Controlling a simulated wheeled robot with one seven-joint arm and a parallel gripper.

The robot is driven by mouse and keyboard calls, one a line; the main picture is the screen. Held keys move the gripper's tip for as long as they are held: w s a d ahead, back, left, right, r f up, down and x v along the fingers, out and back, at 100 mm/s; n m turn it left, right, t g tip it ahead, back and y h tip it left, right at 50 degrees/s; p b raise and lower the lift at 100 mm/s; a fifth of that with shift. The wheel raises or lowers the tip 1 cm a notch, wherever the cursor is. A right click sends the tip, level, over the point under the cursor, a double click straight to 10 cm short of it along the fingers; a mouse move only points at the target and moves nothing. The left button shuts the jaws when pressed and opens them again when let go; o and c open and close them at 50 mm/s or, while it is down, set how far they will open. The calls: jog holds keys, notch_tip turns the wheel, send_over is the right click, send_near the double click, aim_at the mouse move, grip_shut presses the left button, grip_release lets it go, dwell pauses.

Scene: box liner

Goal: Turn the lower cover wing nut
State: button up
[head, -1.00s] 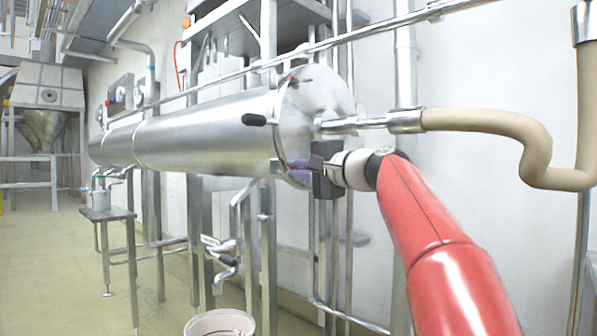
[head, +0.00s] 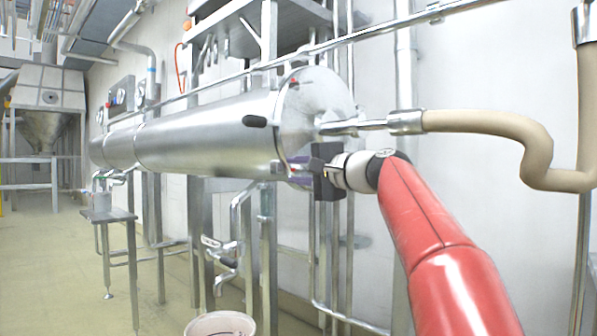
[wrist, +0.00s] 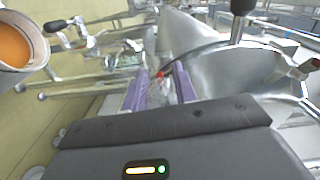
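The steel drum (head: 205,135) lies horizontally, with its round end cover (head: 325,95) facing right. My gripper (head: 298,171) is at the lower rim of the cover, its purple fingers pointing left. In the wrist view the two purple fingers (wrist: 160,88) stand apart, with a clear gap between them. A small red-tipped piece (wrist: 160,73), perhaps the lower wing nut, shows in line with that gap near the drum's edge. I cannot tell whether either finger touches it. In the head view my gripper hides this spot. Another red mark (head: 294,81) is at the cover's upper rim.
A steel pipe with a beige hose (head: 480,122) leaves the cover just above my gripper. A black handle (head: 255,121) juts from the drum. Legs and valve pipes (head: 222,262) stand below, with a bucket (head: 220,322) on the floor. Open floor is at the left.

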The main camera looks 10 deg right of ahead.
jog(key=b+v, duration=0.1)
jog(key=v, duration=0.6)
jog(key=shift+s+d, duration=0.25)
jog(key=s+a+f+n+g+h+p, duration=0.3)
jog(key=s+f+h+p, duration=0.1)
jog(key=s+f, duration=0.6)
jog(key=s+a+f+n+g+h+p, duration=0.25)
jog(key=s+f+g+p, duration=0.2)
jog(key=s+f, duration=0.55)
jog(key=s+d+f+n+g+h+p, duration=0.1)
jog(key=s+d+f+n+h+p, duration=0.2)
jog(key=s+f, duration=0.7)
notch_tip(320, 180, down, 3)
jog(key=shift+r+n+h, duration=0.15)
jog(key=shift+n+h, duration=0.4)
jog(key=shift+g, duration=0.25)
